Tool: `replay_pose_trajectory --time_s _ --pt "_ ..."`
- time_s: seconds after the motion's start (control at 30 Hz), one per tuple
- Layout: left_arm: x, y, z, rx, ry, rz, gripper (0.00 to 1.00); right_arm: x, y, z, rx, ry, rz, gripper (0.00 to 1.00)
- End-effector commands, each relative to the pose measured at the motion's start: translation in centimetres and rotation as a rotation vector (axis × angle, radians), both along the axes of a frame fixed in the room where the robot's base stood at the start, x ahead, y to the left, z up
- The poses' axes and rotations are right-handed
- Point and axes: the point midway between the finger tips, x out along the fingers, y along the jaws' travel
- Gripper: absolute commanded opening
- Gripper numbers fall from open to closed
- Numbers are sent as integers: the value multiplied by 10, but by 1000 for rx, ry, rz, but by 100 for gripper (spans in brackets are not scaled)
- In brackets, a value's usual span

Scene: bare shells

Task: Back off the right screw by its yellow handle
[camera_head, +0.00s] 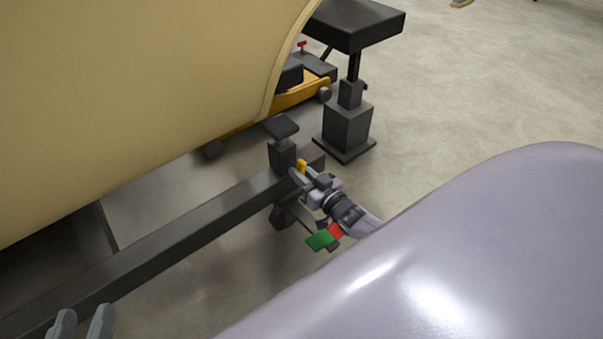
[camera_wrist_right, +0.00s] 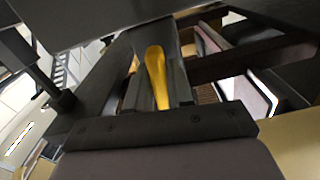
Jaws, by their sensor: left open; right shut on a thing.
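The yellow handle (camera_head: 302,164) of the right screw is at the right end of the dark beam, beside a short post (camera_head: 282,154) topped by a dark pad (camera_head: 281,127). My right gripper (camera_head: 298,174) is shut on the yellow handle. In the right wrist view the yellow handle (camera_wrist_right: 157,76) stands between the two dark fingers of my right gripper (camera_wrist_right: 156,88). The screw's shaft is not clearly visible. My left gripper (camera_head: 82,324) is open and empty at the bottom left, its two fingers apart over the beam's near end.
The long dark beam (camera_head: 190,236) runs under a large tan curved shell (camera_head: 130,90). A dark stand (camera_head: 348,122) and a yellow low cart (camera_head: 300,95) are behind. A green block (camera_head: 320,240) and a red one (camera_head: 336,230) are below my right wrist.

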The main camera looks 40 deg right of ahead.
Motion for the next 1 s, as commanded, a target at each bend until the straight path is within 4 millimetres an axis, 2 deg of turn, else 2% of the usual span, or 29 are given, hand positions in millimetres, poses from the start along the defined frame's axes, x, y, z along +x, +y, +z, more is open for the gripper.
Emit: replay_pose_trajectory --time_s 0.33,0.87,0.9,0.93,1.0 --pt "0 0 0 0 0 0 43 0 -2 1 -138 -13 -2 0" --pt "2 0 1 1 -6 0 43 0 -2 1 -162 -14 -2 0" --pt "2 0 1 1 -6 0 43 0 -2 1 -162 -14 -2 33" --pt "2 0 1 1 -6 0 43 0 -2 1 -162 -14 -2 42" --pt "2 0 1 1 -6 0 43 0 -2 1 -161 -14 -1 43"
